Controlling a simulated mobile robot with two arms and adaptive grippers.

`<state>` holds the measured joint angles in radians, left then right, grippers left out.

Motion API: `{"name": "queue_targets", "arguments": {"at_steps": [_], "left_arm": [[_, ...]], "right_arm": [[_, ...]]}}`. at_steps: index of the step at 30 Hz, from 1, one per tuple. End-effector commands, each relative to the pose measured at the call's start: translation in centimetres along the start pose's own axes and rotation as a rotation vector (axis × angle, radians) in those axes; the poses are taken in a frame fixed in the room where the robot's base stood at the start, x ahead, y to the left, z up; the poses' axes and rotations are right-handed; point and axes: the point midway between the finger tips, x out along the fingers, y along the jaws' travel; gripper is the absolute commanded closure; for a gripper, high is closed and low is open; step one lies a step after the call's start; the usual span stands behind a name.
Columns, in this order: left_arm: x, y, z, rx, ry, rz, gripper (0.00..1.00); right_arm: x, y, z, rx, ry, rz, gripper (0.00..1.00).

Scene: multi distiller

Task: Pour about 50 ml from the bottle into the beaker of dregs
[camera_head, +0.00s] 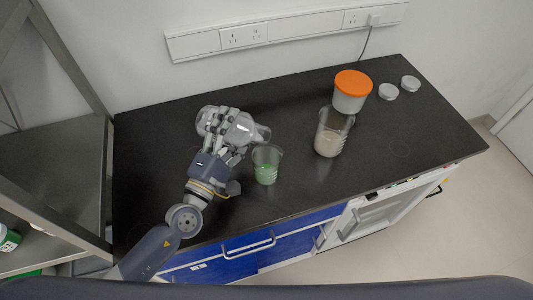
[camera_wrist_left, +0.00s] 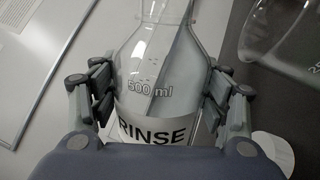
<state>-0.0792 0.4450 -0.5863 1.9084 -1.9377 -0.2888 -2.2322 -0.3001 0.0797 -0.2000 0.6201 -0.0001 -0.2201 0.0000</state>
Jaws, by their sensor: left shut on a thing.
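My left gripper (camera_head: 222,135) is shut on a clear bottle (camera_head: 207,114), holding it tipped well over with its mouth to the right. In the left wrist view the bottle (camera_wrist_left: 165,65) has a white RINSE label and a 500 ml mark, between the fingers. A beaker with green liquid (camera_head: 266,170) stands on the counter just right of the gripper; the bottle's mouth shows just behind its rim. A larger beaker with cloudy beige liquid (camera_head: 330,142) stands further right. I cannot tell which beaker holds the dregs, or whether liquid is flowing. My right gripper is not in view.
A white tub with an orange lid (camera_head: 352,84) stands behind the beige beaker on the dark counter (camera_head: 420,125). Two small pale round lids or jars (camera_head: 388,92) (camera_head: 410,83) lie to its right. A metal shelf frame (camera_head: 60,150) borders the left side.

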Motion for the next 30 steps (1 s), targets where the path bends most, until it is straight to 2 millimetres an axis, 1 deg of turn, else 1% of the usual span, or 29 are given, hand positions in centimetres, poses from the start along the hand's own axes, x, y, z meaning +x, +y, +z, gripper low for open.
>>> {"name": "queue_targets", "arguments": {"at_steps": [1,30], "left_arm": [[0.09,0.24,0.0,0.005,-0.001,0.007,0.82],[-0.02,-0.34,-0.3,0.062,-0.012,0.006,0.82]], "right_arm": [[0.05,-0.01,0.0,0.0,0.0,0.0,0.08],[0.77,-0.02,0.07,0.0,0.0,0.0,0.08]]}}
